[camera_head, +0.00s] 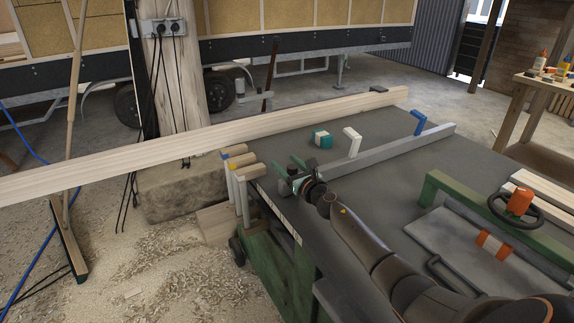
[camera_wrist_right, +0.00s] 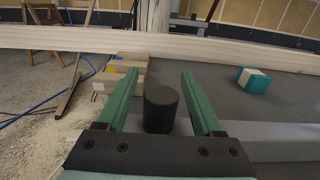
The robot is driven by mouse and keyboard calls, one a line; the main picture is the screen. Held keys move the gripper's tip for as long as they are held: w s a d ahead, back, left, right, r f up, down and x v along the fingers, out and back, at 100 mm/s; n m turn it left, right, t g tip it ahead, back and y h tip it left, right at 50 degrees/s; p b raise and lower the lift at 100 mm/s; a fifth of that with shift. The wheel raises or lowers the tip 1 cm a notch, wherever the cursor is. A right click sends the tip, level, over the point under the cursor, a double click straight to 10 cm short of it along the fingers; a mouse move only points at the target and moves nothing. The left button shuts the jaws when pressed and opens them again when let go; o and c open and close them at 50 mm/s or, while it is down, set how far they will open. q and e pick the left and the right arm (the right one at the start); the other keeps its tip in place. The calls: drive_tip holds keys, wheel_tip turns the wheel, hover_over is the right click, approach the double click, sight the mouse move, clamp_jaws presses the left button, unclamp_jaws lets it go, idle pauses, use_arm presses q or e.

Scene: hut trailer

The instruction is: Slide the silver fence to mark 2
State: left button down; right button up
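The silver fence (camera_head: 395,147) is a long grey bar lying across the dark table top, its near-left end by my right gripper. It also shows in the right wrist view (camera_wrist_right: 285,141). My right gripper (camera_head: 290,178) has green fingers. In the right wrist view the fingers (camera_wrist_right: 160,74) stand apart on either side of a black cylindrical knob (camera_wrist_right: 161,108), with gaps visible beside it. A pale scale strip (camera_head: 286,222) runs along the table's left edge; its marks, including mark 2, are too small to read. My left gripper is not in view.
A long timber beam (camera_head: 240,130) lies along the table's far side. A teal-and-white block (camera_head: 321,140), a white bracket (camera_head: 352,142) and a blue bracket (camera_head: 418,122) are on or near the table top. Several wooden pieces with coloured ends (camera_head: 240,175) stand at the left corner.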

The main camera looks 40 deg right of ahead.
drive_tip(key=shift+s+r+p, duration=0.1)
drive_tip(key=shift+s+p, duration=0.25)
drive_tip(key=shift+s, duration=0.25)
drive_tip(key=s, duration=0.3)
drive_tip(key=s+p, duration=0.1)
drive_tip(key=s, duration=0.2)
drive_tip(key=s+a+p, duration=0.1)
drive_tip(key=s, duration=0.2)
drive_tip(key=shift+s, duration=0.4)
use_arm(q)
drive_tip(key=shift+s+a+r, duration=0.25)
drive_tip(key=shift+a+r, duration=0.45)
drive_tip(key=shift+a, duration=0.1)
use_arm(e)
drive_tip(key=shift+s+a, duration=0.15)
drive_tip(key=shift+s, duration=0.6)
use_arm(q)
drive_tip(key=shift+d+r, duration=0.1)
